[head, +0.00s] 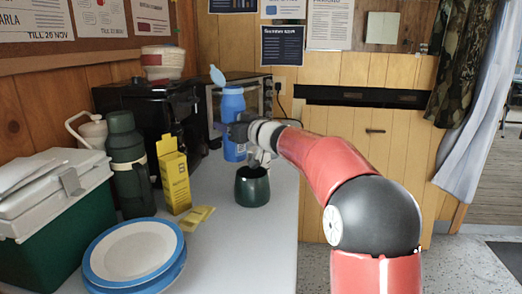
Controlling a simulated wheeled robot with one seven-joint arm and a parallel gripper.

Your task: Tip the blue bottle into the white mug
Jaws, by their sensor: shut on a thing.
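The blue bottle (233,104) is upright near the back of the counter, with its pale blue cap flipped open to the left. My gripper (234,131) is shut on the bottle at about mid-height, coming from the right. I cannot tell whether the bottle's base touches the counter. A dark green mug (252,190) stands upright on the counter, nearer than the bottle and slightly right of it. Part of my wrist hangs just above or behind its rim. The mug's inside looks dark. I see no white mug.
Blue-rimmed plates (132,252) are stacked in front. A yellow box (174,178), green flask (128,165) and green-and-white case (55,212) line the left. Black appliance (150,110) stands behind. The counter (225,250) is clear in front of the mug.

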